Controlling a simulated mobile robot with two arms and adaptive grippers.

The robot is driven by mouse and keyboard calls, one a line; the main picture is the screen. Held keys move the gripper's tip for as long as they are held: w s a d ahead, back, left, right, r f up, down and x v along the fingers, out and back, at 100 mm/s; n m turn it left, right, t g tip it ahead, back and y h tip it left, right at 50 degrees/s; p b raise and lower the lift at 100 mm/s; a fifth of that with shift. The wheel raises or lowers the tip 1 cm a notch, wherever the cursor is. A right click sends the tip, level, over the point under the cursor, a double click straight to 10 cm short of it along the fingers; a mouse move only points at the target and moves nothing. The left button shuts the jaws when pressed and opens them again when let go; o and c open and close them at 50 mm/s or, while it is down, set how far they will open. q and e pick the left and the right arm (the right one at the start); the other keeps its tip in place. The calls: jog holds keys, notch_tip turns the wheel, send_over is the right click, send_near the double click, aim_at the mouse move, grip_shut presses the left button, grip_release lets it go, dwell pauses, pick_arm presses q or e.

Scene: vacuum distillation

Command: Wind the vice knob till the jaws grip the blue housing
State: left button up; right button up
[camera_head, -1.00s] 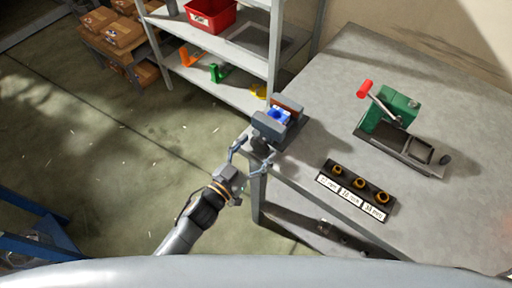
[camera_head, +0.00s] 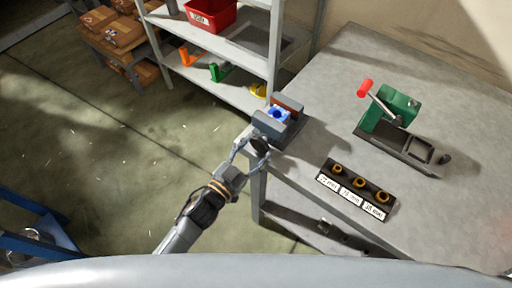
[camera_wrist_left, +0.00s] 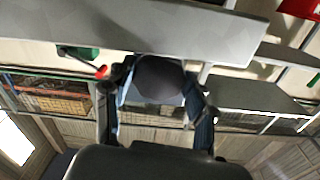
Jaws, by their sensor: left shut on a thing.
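The vice (camera_head: 285,133) sits at the near left corner of the grey table, with a grey front jaw (camera_head: 268,125) and a reddish-brown rear jaw (camera_head: 288,103). The blue housing (camera_head: 278,114) stands between the jaws; whether both touch it is too small to tell. The dark round vice knob (camera_head: 260,146) faces the table edge. My left gripper (camera_head: 254,153) is shut on the knob, a finger on either side. In the left wrist view the knob (camera_wrist_left: 158,78) fills the space between the fingers. My right gripper is not in view.
A green device with a red-handled lever (camera_head: 388,112) stands on the table to the right. A black rack (camera_head: 358,184) with several brass rings and labels lies near the front edge. A shelf (camera_head: 235,55) with a red bin (camera_head: 211,14) stands behind the vice.

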pick_arm(q)
jog(key=m, duration=0.5)
jog(key=shift+m, duration=0.4)
jog(key=shift+a+f, duration=0.1)
jog(key=shift+f, duration=0.1)
jog(key=o, duration=1.2)
jog(key=shift+c, duration=0.2)
jog(key=shift+f, duration=0.1)
jog(key=shift+s+f, duration=0.1)
jog(key=shift+s, duration=0.1)
jog(key=shift+s+a, duration=0.25)
jog(key=r+v, duration=0.1)
jog(key=v, duration=0.5)
jog(key=shift+s+a, duration=0.25)
